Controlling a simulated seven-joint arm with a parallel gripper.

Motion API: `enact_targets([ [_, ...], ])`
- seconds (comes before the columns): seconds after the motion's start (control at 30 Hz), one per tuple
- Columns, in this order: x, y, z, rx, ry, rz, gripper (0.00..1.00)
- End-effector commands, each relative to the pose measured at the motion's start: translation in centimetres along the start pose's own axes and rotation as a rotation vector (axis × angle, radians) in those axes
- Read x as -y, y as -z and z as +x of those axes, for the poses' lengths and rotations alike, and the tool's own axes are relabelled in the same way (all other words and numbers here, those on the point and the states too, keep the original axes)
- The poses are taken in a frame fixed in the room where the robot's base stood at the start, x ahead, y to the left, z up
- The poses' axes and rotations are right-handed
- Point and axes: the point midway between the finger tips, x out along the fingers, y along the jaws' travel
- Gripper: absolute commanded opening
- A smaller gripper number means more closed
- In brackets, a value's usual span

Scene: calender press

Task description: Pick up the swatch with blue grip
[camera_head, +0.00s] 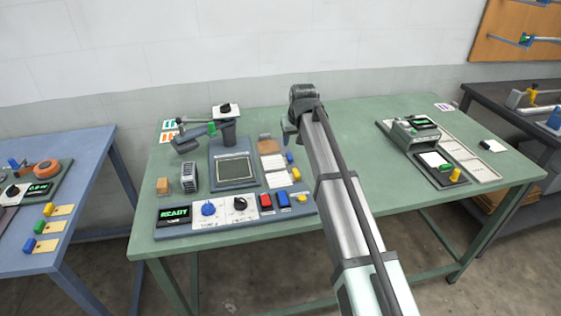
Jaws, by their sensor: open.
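A pale swatch (274,160) with a small blue grip (290,158) at its right end lies on the green table, right of a flat dark-framed plate. A similar pale swatch (277,179) with a yellow grip (296,174) lies just in front of it. My gripper (288,133) is above and behind the blue grip, apart from it. It is open, and its fingers show small and dark. My arm covers the table to the right of the swatches.
A control panel (222,209) with knobs and buttons runs along the front. A dark handled device (226,130) stands behind the plate. A grey press unit (408,136) stands at the right. A blue table (75,185) at left holds cards with colored grips.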

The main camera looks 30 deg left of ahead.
Motion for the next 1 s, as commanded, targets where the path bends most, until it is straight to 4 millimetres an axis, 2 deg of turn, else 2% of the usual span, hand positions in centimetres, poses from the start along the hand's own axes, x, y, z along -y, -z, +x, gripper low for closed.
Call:
enact_targets([
  [0.03,0.0,0.0,1.0,0.002,0.000,0.000,0.49],
  [0.2,0.0,0.0,3.0,0.001,0.000,0.000,0.49],
  [0.53,0.1,-0.1,4.4,-0.001,0.001,0.001,0.49],
  [0.83,0.5,-0.3,8.1,0.001,0.001,0.001,0.49],
  [1.0,0.5,-0.3,9.0,-0.002,0.001,0.001,0.49],
])
